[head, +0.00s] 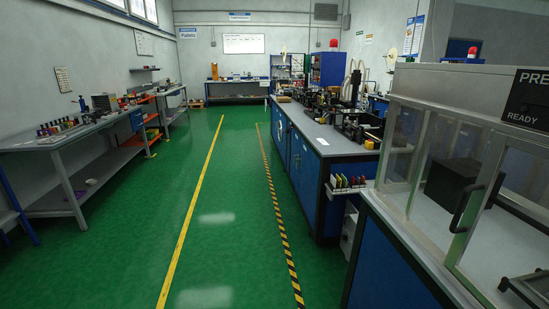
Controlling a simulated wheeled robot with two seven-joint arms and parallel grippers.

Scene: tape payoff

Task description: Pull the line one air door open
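No door in view carries a readable line one air label, so I cannot tell which one it is. At the right stands a grey-framed enclosure (423,150) with clear panels. Black bar handles (462,207) are on its front, and its clear panels look closed. A dark box (451,184) shows inside. Along the bench further back, blue cabinet doors (301,160) look shut. Neither of my grippers is recognisable in the head view. A black shape (524,291) at the bottom right corner is cut off, and I cannot tell what it is.
A green aisle (225,200) runs clear ahead, with a yellow line and a striped line (282,225). A long bench (325,138) with machines borders it right. A grey workbench (65,150) with small items stands left. A small rack (348,184) juts from the bench end.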

